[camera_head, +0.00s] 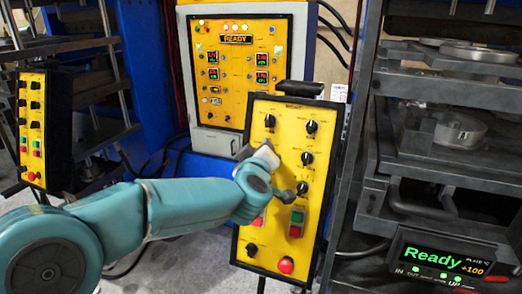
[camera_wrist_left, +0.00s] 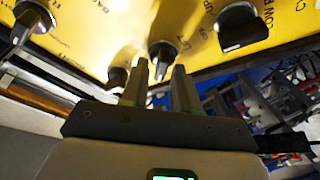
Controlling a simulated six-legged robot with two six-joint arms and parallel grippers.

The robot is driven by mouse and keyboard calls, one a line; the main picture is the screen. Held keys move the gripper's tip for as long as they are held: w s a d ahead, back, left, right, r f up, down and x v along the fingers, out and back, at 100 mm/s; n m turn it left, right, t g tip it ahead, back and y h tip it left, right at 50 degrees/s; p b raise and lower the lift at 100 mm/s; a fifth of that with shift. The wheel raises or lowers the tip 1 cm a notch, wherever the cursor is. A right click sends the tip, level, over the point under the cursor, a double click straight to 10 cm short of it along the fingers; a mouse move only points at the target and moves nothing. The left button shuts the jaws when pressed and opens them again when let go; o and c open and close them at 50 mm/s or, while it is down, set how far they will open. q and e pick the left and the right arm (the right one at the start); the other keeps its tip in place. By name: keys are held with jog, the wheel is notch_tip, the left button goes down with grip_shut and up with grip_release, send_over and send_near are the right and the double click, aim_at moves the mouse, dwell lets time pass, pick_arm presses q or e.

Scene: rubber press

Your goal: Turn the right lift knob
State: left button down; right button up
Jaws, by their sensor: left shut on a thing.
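The yellow control panel (camera_head: 285,115) stands tilted in the middle of the head view, with several black knobs on its face. My left arm reaches in from the left, and its gripper (camera_head: 288,194) is at the right-hand column of knobs. It is shut on the lowest knob of that column (camera_head: 302,188), taken as the right lift knob. In the left wrist view, this black knob (camera_wrist_left: 162,52) sits between the two fingertips of the left gripper (camera_wrist_left: 160,78). The exact finger contact is partly hidden. My right gripper is not in view.
Green and red buttons (camera_head: 296,222) sit just below the gripper, and a red button (camera_head: 286,265) is at the panel's bottom. Another knob (camera_head: 307,158) is close above. A dark press frame (camera_head: 375,130) stands to the right, with a "Ready" display (camera_head: 440,258).

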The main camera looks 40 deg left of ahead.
pick_arm(q)
jog(key=c, duration=1.2)
grip_release()
jog(key=shift+w, duration=0.1)
jog(key=v, duration=1.6)
jog(key=shift+d+f+b, duration=0.1)
jog(key=shift+f+b, duration=0.05)
jog(key=shift+b, duration=0.2)
jog(key=shift+s, duration=0.2)
